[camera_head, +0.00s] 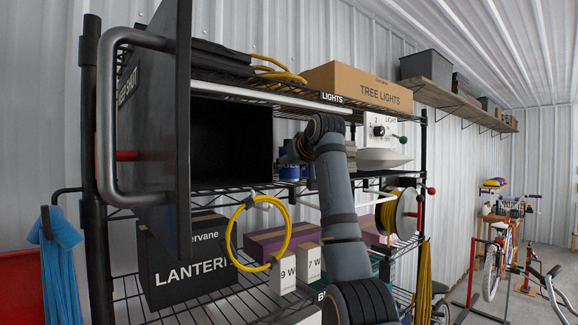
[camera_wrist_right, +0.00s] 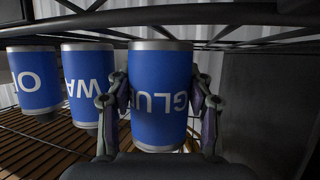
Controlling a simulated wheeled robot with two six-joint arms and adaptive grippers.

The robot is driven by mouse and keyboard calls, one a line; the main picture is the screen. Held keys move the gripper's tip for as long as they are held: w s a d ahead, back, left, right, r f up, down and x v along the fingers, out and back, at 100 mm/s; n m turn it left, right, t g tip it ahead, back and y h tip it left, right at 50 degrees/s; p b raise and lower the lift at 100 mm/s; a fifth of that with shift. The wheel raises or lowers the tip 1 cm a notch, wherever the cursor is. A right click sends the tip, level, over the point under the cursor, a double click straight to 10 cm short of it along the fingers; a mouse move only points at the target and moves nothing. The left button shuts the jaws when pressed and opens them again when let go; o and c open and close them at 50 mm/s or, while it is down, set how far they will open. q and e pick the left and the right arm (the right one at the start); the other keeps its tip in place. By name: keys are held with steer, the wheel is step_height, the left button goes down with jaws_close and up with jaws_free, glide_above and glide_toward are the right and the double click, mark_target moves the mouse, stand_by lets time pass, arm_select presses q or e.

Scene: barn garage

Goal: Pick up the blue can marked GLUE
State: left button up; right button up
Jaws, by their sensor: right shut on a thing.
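The blue can marked GLUE (camera_wrist_right: 160,75) is in the middle of the right wrist view, its lettering upside down there. My right gripper (camera_wrist_right: 160,108) has one finger on each side of it and is shut on it. In the head view, my right gripper (camera_head: 289,152) reaches the rack's middle shelf, by small blue cans (camera_head: 290,173) partly hidden by my arm. I cannot tell there which one is GLUE. My left gripper is not in view.
Blue cans marked WA (camera_wrist_right: 89,85) and O (camera_wrist_right: 35,82) stand in a row beside GLUE. A wire shelf (camera_wrist_right: 230,14) is close to the can ends. A dark open door (camera_head: 150,120) stands at the left. A white LIGHT box (camera_head: 385,135) is right of my arm.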

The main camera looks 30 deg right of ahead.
steer(key=shift+w+r+b, duration=0.1)
steer(key=shift+r+b, duration=0.2)
steer(key=shift+r, duration=1.2)
steer(key=s+a+b, duration=0.3)
steer(key=s+b, duration=0.7)
steer(key=s, duration=0.8)
steer(key=shift+a+r+b, duration=0.2)
steer(key=shift+b, duration=0.15)
steer(key=shift+w, duration=0.15)
